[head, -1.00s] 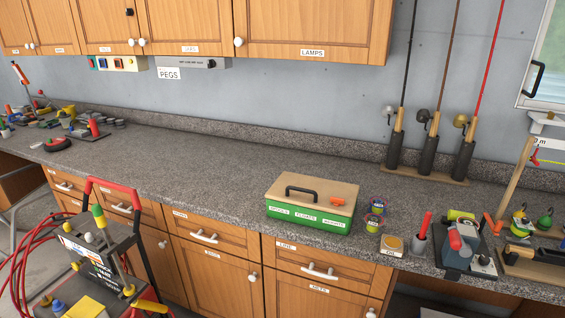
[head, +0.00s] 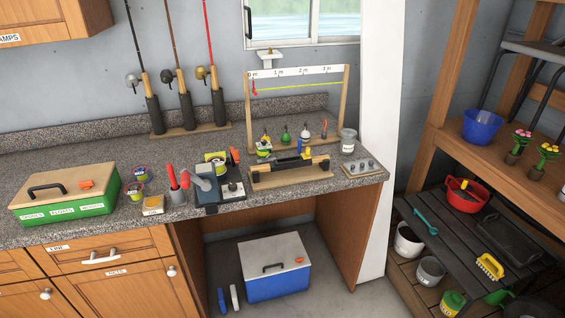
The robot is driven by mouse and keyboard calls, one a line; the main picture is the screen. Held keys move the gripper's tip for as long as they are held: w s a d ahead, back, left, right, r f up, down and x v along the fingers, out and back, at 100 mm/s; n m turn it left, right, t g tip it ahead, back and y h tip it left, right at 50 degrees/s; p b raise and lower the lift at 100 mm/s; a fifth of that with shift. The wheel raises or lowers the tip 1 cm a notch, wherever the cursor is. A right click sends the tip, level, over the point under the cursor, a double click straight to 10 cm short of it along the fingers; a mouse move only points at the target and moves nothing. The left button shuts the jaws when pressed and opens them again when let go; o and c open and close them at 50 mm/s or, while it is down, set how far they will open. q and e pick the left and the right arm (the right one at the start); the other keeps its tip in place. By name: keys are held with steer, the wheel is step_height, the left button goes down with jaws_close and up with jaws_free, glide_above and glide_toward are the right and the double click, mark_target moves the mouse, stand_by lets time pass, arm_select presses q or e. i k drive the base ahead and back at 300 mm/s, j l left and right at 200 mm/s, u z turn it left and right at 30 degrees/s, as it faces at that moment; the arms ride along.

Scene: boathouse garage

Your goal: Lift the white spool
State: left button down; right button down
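I cannot make out a clear white spool in the head view. A yellow-green spool (head: 216,158) sits in the grey winding device (head: 218,188) on the counter. Two small round containers, one purple-topped (head: 140,173) and one with a coloured rim (head: 136,190), stand right of the green tackle box (head: 68,200). A pale, whitish cup-like jar (head: 348,139) stands near the counter's right end; I cannot tell what it holds. Neither of my grippers is in view.
A rod rack (head: 190,130) stands at the back of the granite counter (head: 95,150). A wooden frame with a scale (head: 297,75) stands near the right end. A blue cooler (head: 275,285) is on the floor below. Shelves (head: 440,150) are at right.

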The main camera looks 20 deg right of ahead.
mark_target(221, 168)
steer(key=i+j+z, duration=0.1)
steer(key=j, duration=0.2)
steer(key=i+j, duration=0.25)
steer(key=i+j+z, duration=0.15)
steer(key=j, duration=0.2)
steer(key=i+j+z, duration=0.1)
steer(key=j, duration=0.25)
